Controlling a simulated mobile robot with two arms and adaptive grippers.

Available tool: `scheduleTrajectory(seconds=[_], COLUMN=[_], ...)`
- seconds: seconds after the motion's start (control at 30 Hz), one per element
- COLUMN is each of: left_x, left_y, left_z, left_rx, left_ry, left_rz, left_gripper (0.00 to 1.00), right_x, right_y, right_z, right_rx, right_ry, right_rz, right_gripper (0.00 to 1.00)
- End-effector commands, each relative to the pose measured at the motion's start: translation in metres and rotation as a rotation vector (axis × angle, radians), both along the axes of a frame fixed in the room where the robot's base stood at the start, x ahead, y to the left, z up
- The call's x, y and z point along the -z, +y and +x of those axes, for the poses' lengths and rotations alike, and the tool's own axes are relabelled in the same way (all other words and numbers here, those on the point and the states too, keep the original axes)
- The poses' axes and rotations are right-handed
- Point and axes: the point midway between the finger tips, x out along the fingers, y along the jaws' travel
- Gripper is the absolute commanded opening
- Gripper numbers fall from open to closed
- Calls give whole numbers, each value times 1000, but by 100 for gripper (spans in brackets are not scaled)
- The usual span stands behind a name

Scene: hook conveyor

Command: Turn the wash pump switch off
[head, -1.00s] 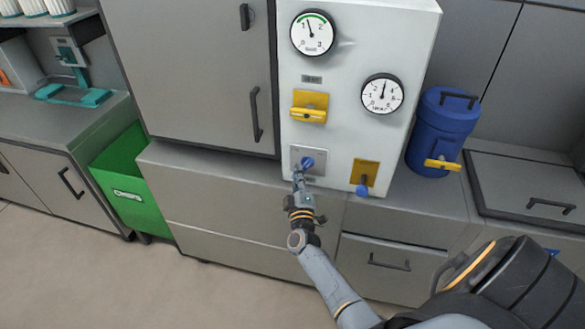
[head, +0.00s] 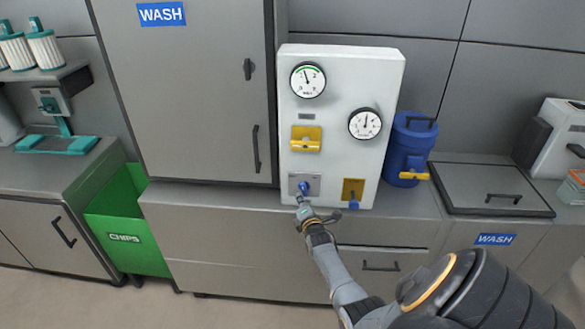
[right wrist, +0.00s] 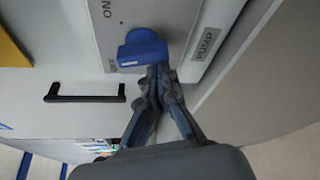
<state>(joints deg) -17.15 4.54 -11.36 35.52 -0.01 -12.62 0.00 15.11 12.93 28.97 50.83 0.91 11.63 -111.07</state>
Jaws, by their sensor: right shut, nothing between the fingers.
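The wash pump switch is a blue knob (head: 304,187) on a grey plate low on the white panel (head: 345,80). In the right wrist view the knob (right wrist: 143,50) fills the upper middle, with a PUMP label (right wrist: 207,44) to its right and ON lettering above its left end. Smaller lettering beside its lower left end is hard to read. My right gripper (head: 302,202) is shut and empty. In the right wrist view its fingertips (right wrist: 158,72) are at the knob's lower right edge; I cannot tell whether they touch. My left gripper is not in view.
Two gauges are higher up. A blue canister (head: 410,150) stands right of the panel. A green chips bin (head: 125,225) is at left.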

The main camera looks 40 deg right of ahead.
Motion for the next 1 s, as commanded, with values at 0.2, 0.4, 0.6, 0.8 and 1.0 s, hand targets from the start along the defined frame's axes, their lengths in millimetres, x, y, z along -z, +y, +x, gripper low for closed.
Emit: scheduleTrajectory(seconds=[0.2, 0.4, 0.6, 0.8, 1.0], left_x=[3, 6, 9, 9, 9], left_y=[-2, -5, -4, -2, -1], left_z=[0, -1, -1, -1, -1], left_rx=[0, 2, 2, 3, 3], left_ry=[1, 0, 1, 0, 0], left_rz=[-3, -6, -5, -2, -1], left_gripper=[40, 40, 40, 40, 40], right_x=[2, 2, 2, 1, 1], right_y=[-6, -8, -9, -10, -10], right_z=[-3, -4, -5, -6, -6], right_rx=[0, 1, 0, 1, 0], right_ry=[-3, -6, -6, -6, -7], right_rz=[3, 3, 5, 3, 4], right_gripper=[0, 0, 0, 0, 0])
